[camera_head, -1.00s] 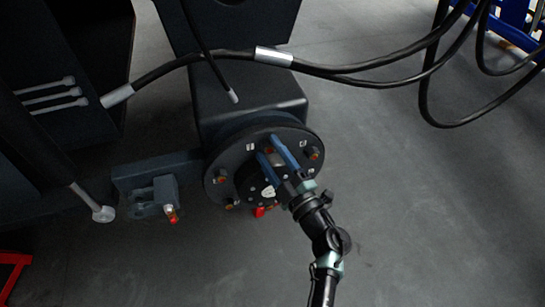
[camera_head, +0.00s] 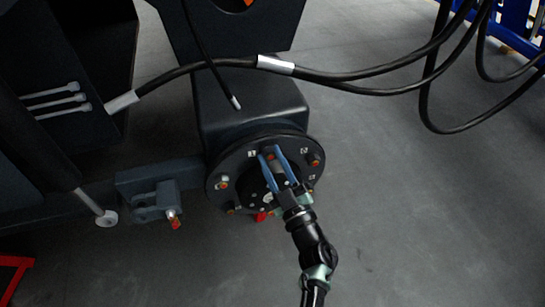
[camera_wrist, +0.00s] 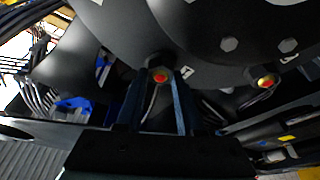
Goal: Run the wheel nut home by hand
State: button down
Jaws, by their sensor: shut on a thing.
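The round dark wheel hub (camera_head: 229,167) carries several orange-tipped nuts or studs around its face. My gripper (camera_head: 271,154) reaches up from below with two blue fingers at the top of the hub. The fingers are shut on the wheel nut (camera_head: 270,156) there. In the wrist view the orange end of the nut (camera_wrist: 160,77) shows between the fingertips of my gripper (camera_wrist: 160,84). The fingers hide its sides, so how far it sits on its stud cannot be told. Another orange-tipped nut (camera_wrist: 266,81) sits to the right, apart from the fingers.
A dark hose with a silver sleeve (camera_head: 275,64) crosses above the hub. A bracket with a red-tipped fitting (camera_head: 175,222) stands left of the hub. A red piece (camera_head: 261,216) shows at the hub's lower edge. Open grey floor (camera_head: 420,220) lies to the right.

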jog(key=m+h+p, duration=0.1)
jog(key=m, duration=0.3)
jog(key=m+t+h, duration=0.1)
jog(key=m+h, duration=0.1)
jog(key=m, duration=0.2)
jog(key=shift+a+r+t+p, duration=0.1)
jog(key=shift+t+p, duration=0.2)
jog(key=shift+p, duration=0.05)
jog(key=m+h+p, duration=0.1)
jog(key=m, duration=0.3)
jog(key=m+h+p, duration=0.1)
jog(key=m+h, duration=0.1)
jog(key=m, duration=0.1)
jog(key=shift+m, duration=0.4)
jog(key=c, duration=0.8)
grip_release()
jog(key=shift+f, duration=0.2)
jog(key=o, duration=0.3)
jog(key=shift+o, duration=0.2)
jog(key=shift+s+d+r+p, duration=0.1)
jog(key=shift+s+d+p, duration=0.3)
jog(key=shift+s, duration=0.4)
jog(key=shift+s+d+f+p, duration=0.15)
jog(key=shift+s+p, duration=0.35)
jog(key=shift+s, duration=0.25)
jog(key=shift+s+d+r+p, duration=0.15)
jog(key=shift+s+d+p, duration=0.25)
jog(key=shift+s, duration=0.4)
